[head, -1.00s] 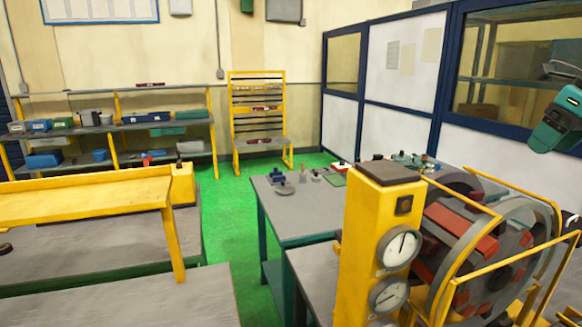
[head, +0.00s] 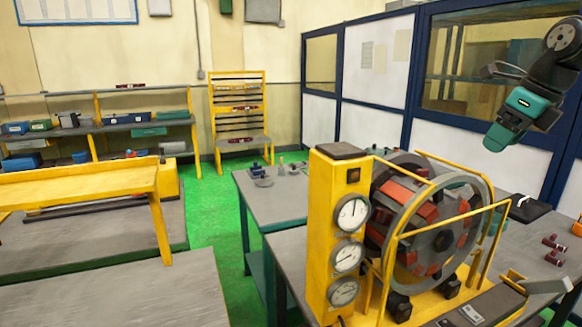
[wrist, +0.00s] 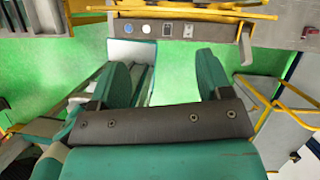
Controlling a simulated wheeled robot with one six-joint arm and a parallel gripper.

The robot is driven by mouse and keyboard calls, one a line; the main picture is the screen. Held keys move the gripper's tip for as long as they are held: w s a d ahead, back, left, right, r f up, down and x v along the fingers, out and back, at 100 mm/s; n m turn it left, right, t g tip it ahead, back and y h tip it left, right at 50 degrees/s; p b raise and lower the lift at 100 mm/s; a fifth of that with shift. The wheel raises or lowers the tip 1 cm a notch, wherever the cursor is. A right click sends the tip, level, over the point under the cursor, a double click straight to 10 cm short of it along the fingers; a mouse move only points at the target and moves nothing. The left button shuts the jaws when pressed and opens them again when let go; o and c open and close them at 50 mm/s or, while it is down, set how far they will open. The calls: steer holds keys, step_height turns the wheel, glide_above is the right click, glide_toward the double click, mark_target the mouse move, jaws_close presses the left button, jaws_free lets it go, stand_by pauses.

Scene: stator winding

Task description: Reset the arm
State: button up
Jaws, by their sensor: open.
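My gripper (wrist: 163,78) shows in the wrist view with its two teal fingers spread apart and nothing between them. Green floor and a pale panel lie behind the fingers. In the head view my arm hangs in at the upper right, with dark links and a teal part, raised above the workbench and clear of it. The fingers cannot be made out there. The yellow winding machine (head: 335,235), with round gauges and a big ring with red blocks (head: 425,215), stands below and left of my arm, apart from it.
A grey side table (head: 280,205) with small parts stands behind the machine. Red spool-like parts (head: 554,250) and a black item (head: 528,208) lie at the right. A yellow-framed bench (head: 80,182), shelves (head: 95,130) and a yellow rack (head: 238,110) stand further off. Green floor (head: 215,215) is open between.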

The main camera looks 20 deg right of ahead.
steer(key=w+a+f+n+g+y+b, duration=0.15)
steer(key=a+f+n, duration=0.35)
steer(key=a+n, duration=0.55)
steer(key=s+a+f+n+y+b, duration=0.15)
steer(key=a+f+n, duration=0.4)
steer(key=a, duration=0.75)
steer(key=s+a+f+n+g+b, duration=0.1)
steer(key=s+a+f+n, duration=0.4)
steer(key=n, duration=0.6)
steer(key=s+a+f+n+g+b, duration=0.1)
steer(key=s+a+f+n+b, duration=0.2)
steer(key=s+a+n, duration=0.6)
step_height(320, 180, down, 2)
steer(key=a+n, duration=0.1)
steer(key=n, duration=0.1)
steer(key=shift+a+n+g, duration=0.3)
steer(key=shift+g, duration=0.05)
steer(key=shift+s, duration=0.1)
